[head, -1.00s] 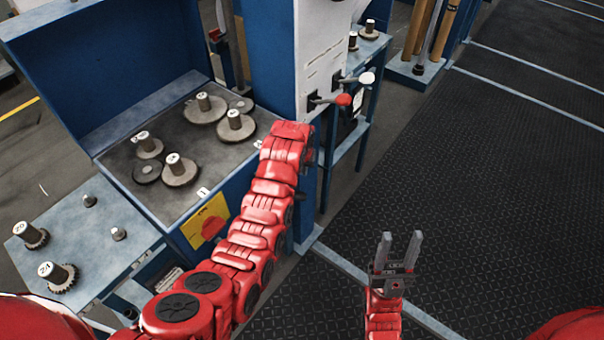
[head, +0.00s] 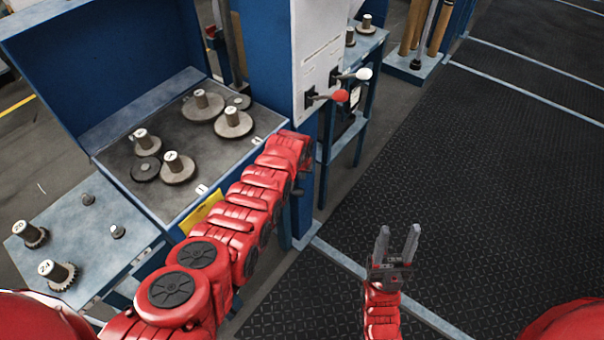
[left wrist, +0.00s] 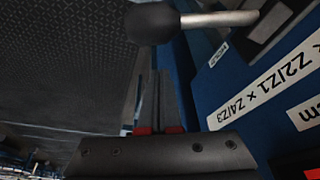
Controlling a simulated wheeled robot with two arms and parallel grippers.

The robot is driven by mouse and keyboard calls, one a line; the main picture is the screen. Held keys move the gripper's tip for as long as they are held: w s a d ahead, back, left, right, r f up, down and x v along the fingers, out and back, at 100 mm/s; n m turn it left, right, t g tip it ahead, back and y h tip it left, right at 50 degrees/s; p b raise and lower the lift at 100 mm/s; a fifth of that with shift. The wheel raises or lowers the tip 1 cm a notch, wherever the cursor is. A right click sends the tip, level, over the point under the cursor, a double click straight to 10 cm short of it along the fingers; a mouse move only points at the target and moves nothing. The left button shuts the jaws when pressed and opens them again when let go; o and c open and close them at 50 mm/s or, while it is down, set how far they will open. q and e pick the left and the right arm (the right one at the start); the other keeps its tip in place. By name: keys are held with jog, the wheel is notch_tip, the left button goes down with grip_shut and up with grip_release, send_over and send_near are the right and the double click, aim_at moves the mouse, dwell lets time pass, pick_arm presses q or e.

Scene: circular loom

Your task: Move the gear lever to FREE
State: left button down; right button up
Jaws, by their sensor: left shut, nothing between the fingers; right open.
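In the left wrist view a lever with a round black knob (left wrist: 152,23) and a metal rod (left wrist: 220,19) sticks out from a dark slot at the upper right. No FREE mark is readable, so I cannot tell its setting. My left gripper (left wrist: 156,75) is shut and empty, its tips just below the knob in that picture; whether they touch it is unclear. In the head view its fingers are hidden behind my red left wrist, beside the blue column. My right gripper (head: 398,232) is open and empty above the dark floor.
A red-knobbed lever (head: 340,96) and a white-knobbed lever (head: 363,74) stick out from the white panel (head: 318,60). A gear tray (head: 130,172) lies left of my left arm. A blue plate bears a printed label (left wrist: 285,72). The floor at right (head: 480,170) is clear.

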pick_arm(q)
jog(key=shift+s+a+r+p, duration=0.2)
jog(key=shift+s+p, duration=0.4)
jog(key=shift+s, duration=0.4)
jog(key=shift+s+a+r+p, duration=0.15)
jog(key=shift+s+p, duration=0.45)
jog(key=shift+s, duration=0.35)
jog(key=shift+s, duration=0.1)
